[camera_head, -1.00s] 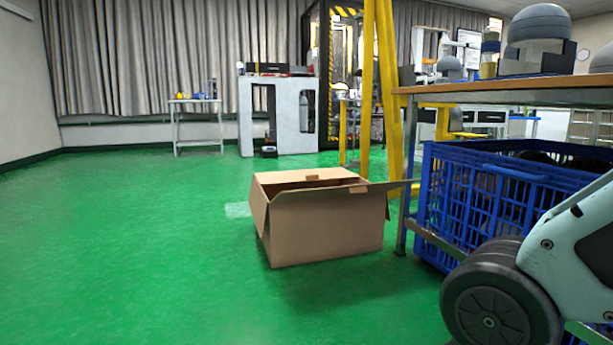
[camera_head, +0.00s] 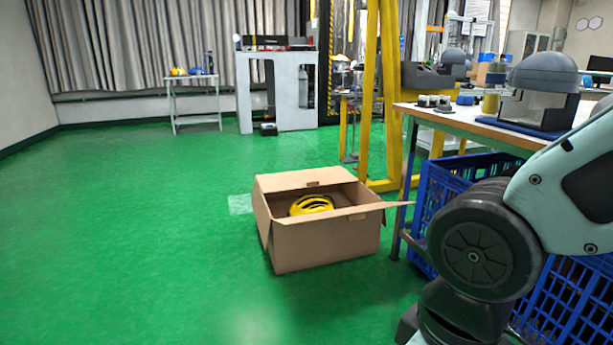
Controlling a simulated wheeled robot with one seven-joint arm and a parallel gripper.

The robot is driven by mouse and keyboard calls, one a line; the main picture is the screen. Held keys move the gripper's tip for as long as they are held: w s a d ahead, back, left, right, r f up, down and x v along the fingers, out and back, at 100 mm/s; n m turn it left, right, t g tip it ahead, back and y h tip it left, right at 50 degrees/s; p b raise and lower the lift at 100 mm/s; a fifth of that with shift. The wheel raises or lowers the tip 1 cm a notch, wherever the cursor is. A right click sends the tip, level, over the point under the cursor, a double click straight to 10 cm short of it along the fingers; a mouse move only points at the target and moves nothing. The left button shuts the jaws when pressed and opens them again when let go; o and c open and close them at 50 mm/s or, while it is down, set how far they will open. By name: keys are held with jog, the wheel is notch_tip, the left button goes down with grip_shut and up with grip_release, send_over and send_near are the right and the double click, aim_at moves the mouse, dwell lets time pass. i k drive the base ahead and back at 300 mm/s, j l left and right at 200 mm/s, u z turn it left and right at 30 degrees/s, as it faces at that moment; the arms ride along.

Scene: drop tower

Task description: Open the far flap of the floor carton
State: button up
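The brown floor carton (camera_head: 325,245) stands on the green floor near the middle of the head view. Its top is at least partly open, and a yellow helmet-like object (camera_head: 311,205) shows inside. The far flap (camera_head: 290,181) is at the carton's back edge; its exact angle is hard to tell. A flap on the left side (camera_head: 262,213) hangs outward and down. Another flap (camera_head: 392,205) sticks out to the right, towards the workbench. My gripper is out of view; only my arm's links show at the right, apart from the carton.
A workbench (camera_head: 470,122) with a blue crate (camera_head: 437,190) under it stands right of the carton. A yellow frame (camera_head: 370,100) rises behind the carton. Green floor (camera_head: 130,240) is clear to the left and front. A white stand (camera_head: 300,95) and small table (camera_head: 195,82) are at the back.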

aim_at(271, 183)
jog(key=i+u, duration=0.15)
jog(key=i, duration=0.35)
jog(key=i+u, duration=0.15)
jog(key=i, duration=0.35)
jog(key=i+u, duration=0.15)
jog(key=i, duration=0.4)
jog(key=i+l+u, duration=0.15)
jog(key=i, duration=0.35)
jog(key=i+l+u, duration=0.15)
jog(key=i, duration=0.35)
jog(key=i+l+u, duration=0.15)
jog(key=i+l, duration=0.15)
jog(key=i, duration=0.15)
